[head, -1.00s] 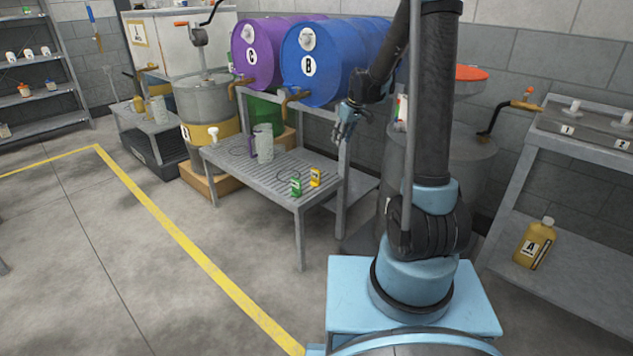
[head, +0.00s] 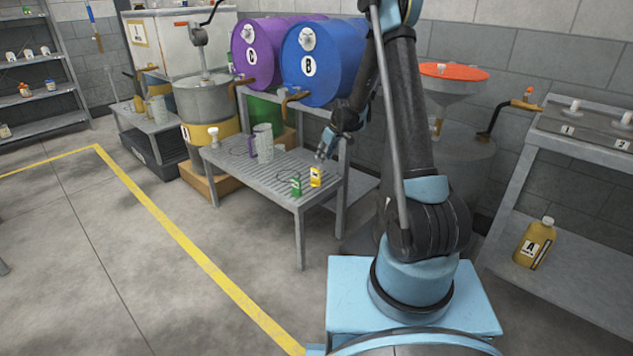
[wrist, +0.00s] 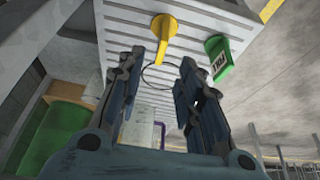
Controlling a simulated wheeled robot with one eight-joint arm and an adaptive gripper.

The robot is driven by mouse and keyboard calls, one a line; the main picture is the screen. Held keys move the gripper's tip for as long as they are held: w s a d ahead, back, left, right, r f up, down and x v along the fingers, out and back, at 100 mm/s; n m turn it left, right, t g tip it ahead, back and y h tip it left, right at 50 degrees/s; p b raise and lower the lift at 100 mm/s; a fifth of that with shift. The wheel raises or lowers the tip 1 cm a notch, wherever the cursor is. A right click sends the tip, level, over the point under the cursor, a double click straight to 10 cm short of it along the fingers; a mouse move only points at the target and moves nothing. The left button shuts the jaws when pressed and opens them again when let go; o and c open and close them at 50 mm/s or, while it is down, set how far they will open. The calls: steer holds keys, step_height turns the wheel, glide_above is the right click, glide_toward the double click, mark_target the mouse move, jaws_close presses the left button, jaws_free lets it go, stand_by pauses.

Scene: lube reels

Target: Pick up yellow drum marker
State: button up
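The yellow drum marker (head: 316,177) stands upright near the front right corner of the slatted grey bench (head: 250,180). It also shows in the wrist view (wrist: 163,38), beyond and between my finger tips. My gripper (head: 323,156) is above and just behind the marker, apart from it. In the wrist view my gripper (wrist: 158,75) has its two fingers spread with nothing between them. A green marker (head: 296,186) stands just left of the yellow one. It shows right of the yellow marker in the wrist view (wrist: 216,53).
A grey jug (head: 264,143) stands further back on the bench, beside a thin loop. Blue drum B (head: 320,62) and purple drum C (head: 256,55) lie above and behind the bench, with taps (head: 291,99) overhanging it.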

mark_target(317, 170)
steer(key=shift+x, duration=6.3)
steer(key=shift+s+a, duration=0.1)
steer(key=shift+s, duration=0.05)
jaws_close()
